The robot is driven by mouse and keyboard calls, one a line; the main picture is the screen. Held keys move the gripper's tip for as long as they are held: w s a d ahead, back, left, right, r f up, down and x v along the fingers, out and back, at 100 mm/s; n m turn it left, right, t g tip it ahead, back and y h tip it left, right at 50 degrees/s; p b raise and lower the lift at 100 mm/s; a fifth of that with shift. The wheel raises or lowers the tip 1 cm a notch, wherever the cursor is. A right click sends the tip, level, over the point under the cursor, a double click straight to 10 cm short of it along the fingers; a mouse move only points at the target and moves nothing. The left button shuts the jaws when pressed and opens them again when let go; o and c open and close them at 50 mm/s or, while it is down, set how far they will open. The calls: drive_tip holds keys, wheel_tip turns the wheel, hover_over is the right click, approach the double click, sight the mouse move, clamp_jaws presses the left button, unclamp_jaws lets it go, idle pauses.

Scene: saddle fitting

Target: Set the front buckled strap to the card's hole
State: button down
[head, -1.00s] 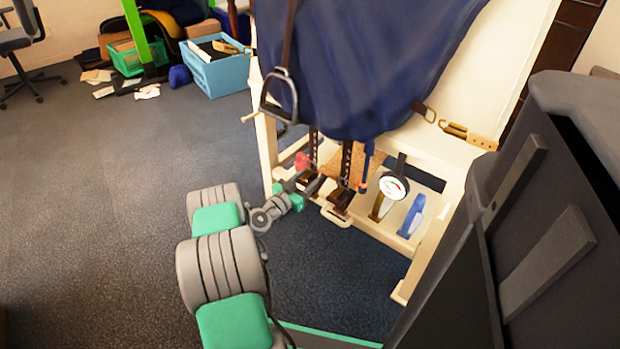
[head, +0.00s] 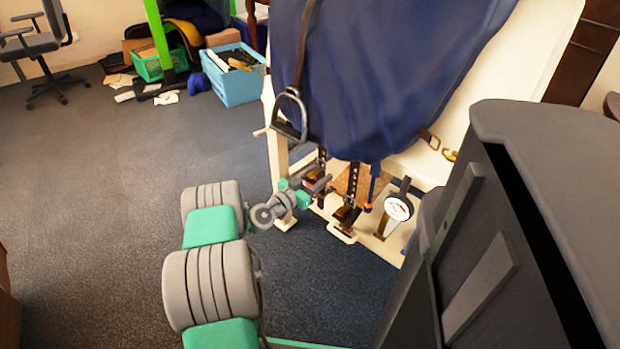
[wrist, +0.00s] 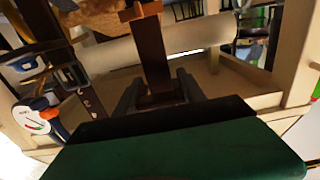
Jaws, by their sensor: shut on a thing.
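Two dark brown straps with rows of holes hang below the blue cloth in the head view, a left strap (head: 321,160) and a right strap (head: 353,183). My gripper (head: 318,187) is at the lower end of the left one. In the wrist view, my gripper (wrist: 158,96) is shut on a plain brown strap (wrist: 152,58) that runs up from between the dark fingers. A second strap (wrist: 92,102) with holes and a metal buckle (wrist: 72,76) hangs left of it. I cannot make out a card or its marking.
A white round dial (head: 398,207) stands right of the straps on the cream frame (head: 278,160); it also shows in the wrist view (wrist: 36,126). A metal stirrup (head: 290,115) hangs above my gripper. Open floor (head: 90,200) lies left. A blue crate (head: 235,78) is farther back.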

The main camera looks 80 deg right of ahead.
sight(308, 182)
drive_tip(key=c, duration=0.7)
unclamp_jaws()
drive_tip(key=p+v, duration=0.1)
drive_tip(key=v, duration=0.6)
drive_tip(key=shift+w+a+r+p, duration=0.1)
drive_tip(key=shift+w+a+p, duration=0.1)
drive_tip(key=shift+a+p, duration=0.15)
drive_tip(key=shift+r, duration=0.1)
